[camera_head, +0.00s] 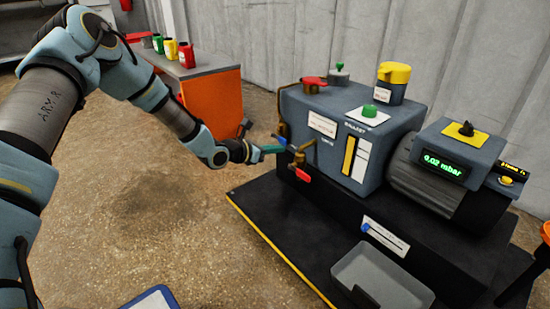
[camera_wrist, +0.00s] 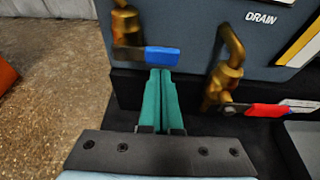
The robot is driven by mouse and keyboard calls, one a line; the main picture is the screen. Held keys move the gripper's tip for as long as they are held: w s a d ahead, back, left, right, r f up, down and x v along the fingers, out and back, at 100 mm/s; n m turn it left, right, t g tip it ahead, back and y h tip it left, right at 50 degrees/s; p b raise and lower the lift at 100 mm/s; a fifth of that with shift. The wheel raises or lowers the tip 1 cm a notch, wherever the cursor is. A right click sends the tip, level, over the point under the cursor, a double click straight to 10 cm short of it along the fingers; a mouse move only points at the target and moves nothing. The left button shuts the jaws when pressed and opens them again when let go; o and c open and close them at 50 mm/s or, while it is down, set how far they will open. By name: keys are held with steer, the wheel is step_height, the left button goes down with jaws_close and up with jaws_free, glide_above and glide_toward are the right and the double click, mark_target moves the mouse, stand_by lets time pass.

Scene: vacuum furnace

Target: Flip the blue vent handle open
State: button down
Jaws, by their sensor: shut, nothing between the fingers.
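The blue vent handle (camera_wrist: 162,56) sits on a brass valve (camera_wrist: 125,25) at the side of the grey pump unit and lies sideways, pointing right, in the wrist view. My gripper (camera_wrist: 160,72) has teal fingers pressed together, with nothing between them. Its tips are just below the blue handle in the wrist view; I cannot tell whether they touch it. In the head view my gripper (camera_head: 283,147) reaches in from the left to the brass fittings, and the blue handle cannot be made out there.
A red handle (camera_wrist: 267,110) on a second brass valve (camera_wrist: 226,75), below the DRAIN label, is close on the right. The pump unit (camera_head: 325,105) stands on a black base with a grey tray (camera_head: 345,272). An orange cart (camera_head: 212,98) stands behind my arm. Open floor lies left.

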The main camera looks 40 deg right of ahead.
steer(key=shift+r+p, duration=0.3)
steer(key=shift+p, duration=0.2)
